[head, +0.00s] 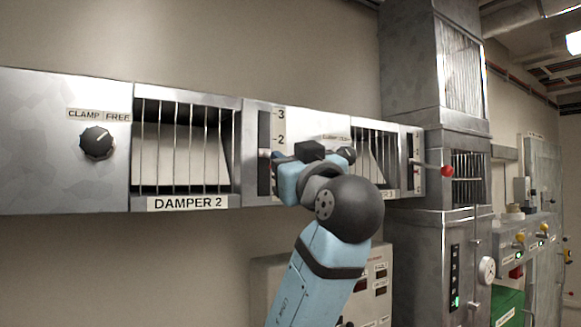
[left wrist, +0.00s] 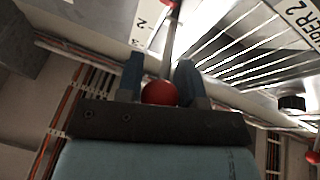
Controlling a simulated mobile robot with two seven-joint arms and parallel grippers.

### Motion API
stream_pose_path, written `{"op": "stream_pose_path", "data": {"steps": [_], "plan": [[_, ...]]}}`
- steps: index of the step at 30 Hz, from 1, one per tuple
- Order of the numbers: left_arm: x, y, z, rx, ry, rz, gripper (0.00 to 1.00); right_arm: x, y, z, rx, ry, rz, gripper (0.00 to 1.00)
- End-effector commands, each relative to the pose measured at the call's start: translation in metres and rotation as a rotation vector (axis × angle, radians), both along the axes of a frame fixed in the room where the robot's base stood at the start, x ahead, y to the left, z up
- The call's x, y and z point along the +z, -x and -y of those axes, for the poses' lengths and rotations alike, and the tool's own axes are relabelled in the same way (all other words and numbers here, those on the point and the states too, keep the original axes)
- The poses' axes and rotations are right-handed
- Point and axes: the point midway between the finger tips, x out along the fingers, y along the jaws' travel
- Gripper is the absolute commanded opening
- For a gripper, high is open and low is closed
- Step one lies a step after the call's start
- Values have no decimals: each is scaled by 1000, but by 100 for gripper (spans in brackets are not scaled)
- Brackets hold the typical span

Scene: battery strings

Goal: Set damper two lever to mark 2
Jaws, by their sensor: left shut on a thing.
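The damper 2 panel shows in the head view with its label (head: 188,203) below a barred opening. Right of it is a dark vertical slot (head: 264,130) with a scale (head: 279,125) reading 3 and 2. My left gripper (head: 276,160) is at this slot, a little below mark 2, and hides the lower marks. In the left wrist view the red ball knob (left wrist: 158,93) of the lever sits between the fingers of my left gripper (left wrist: 160,80), which is shut on it. The metal lever rod (left wrist: 171,38) runs from the knob toward the panel. My right gripper is not in view.
A clamp/free knob (head: 97,142) is at the left. Right of my arm is the damper 3 opening (head: 372,150), with a red-knobbed lever (head: 447,171) sticking out. A tall metal cabinet (head: 430,230) stands further right. A control box (head: 268,272) is below.

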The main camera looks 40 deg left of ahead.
Motion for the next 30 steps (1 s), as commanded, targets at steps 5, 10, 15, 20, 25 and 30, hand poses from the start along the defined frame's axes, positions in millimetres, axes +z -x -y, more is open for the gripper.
{"op": "stream_pose_path", "data": {"steps": [5,10,15,20,25,30], "plan": [[7,1,1,-2,-1,6,0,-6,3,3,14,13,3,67],[17,2,2,-3,0,6,0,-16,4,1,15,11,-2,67],[29,2,2,-2,-1,6,0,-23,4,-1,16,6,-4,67],[39,1,1,-1,-3,6,0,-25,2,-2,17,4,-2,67],[45,1,-1,0,-4,5,0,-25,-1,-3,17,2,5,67],[47,0,-1,0,-3,4,0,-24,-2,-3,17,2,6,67]]}}
